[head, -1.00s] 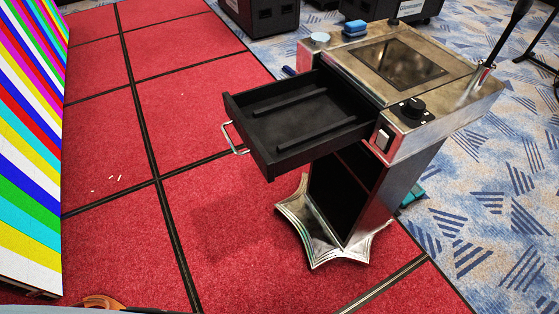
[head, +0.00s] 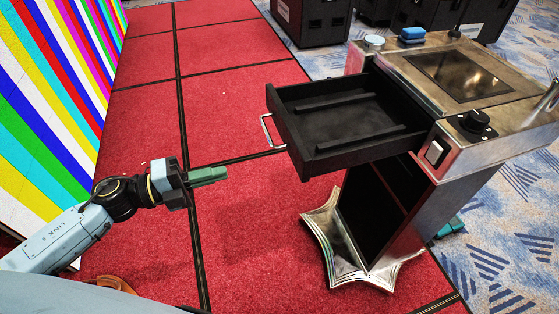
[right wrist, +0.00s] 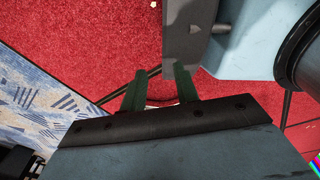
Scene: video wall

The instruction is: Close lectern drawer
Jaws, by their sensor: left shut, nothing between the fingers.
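The lectern (head: 417,215) is a brushed-metal stand with a star-shaped foot, right of centre in the head view. Its black drawer (head: 345,128) is pulled well out toward the left and looks empty apart from two raised ribs inside. A silver bar handle (head: 267,133) is on the drawer front. My left gripper (head: 224,172) is shut and empty, left of the handle and apart from it, with its fingers pointing toward the lectern. My right gripper (right wrist: 160,72) shows only in the right wrist view; its two green fingers are apart with nothing held, over red floor.
A striped video wall (head: 60,100) stands on the left. Dark cases (head: 312,22) stand at the back. A knob (head: 475,122), a switch and a blue object (head: 412,33) are on the lectern top. The red floor (head: 235,110) left of the drawer is clear.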

